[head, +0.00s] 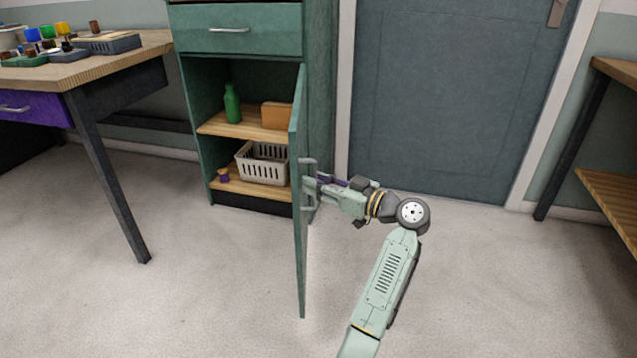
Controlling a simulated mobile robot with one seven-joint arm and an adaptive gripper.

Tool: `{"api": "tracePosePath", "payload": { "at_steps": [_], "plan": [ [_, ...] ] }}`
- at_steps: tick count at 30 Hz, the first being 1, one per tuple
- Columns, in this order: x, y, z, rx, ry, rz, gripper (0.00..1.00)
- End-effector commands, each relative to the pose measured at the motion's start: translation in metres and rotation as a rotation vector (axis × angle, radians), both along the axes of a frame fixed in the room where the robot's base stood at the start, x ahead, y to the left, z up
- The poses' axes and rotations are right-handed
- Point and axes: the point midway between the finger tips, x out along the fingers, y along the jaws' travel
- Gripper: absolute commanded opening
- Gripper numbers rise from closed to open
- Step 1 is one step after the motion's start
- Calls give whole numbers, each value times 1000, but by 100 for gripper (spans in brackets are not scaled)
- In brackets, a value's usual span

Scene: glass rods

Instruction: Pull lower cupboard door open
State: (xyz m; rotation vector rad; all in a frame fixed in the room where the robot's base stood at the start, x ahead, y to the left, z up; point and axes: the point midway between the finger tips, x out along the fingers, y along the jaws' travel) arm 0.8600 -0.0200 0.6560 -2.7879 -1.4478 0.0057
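The lower cupboard door (299,235) is green and stands wide open, seen nearly edge-on and swung out toward me. Its silver handle (308,162) is on the door's right-hand face. The green cupboard (190,120) is open below its drawer, and its shelves show. My gripper (308,186) is at the handle, on the right side of the door. Its fingertips overlap the handle in the head view. They are too small to tell whether they are closed around it.
Inside the cupboard are a green bottle (232,104), an orange-brown box (276,116), a pale basket (262,164) and a small purple and yellow item (223,175). A workbench (100,66) stands left, a wooden shelf unit (612,200) right. The floor (220,280) before the cupboard is clear.

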Motion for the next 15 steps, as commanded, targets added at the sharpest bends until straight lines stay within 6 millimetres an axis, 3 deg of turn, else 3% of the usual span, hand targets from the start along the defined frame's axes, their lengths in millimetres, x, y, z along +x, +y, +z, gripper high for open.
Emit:
{"api": "tracePosePath", "payload": {
  "at_steps": [8,15],
  "plan": [
    [-3,-5,2,0,-3,-2,30],
    [-28,-41,1,1,-2,-5,30]
  ]
}}
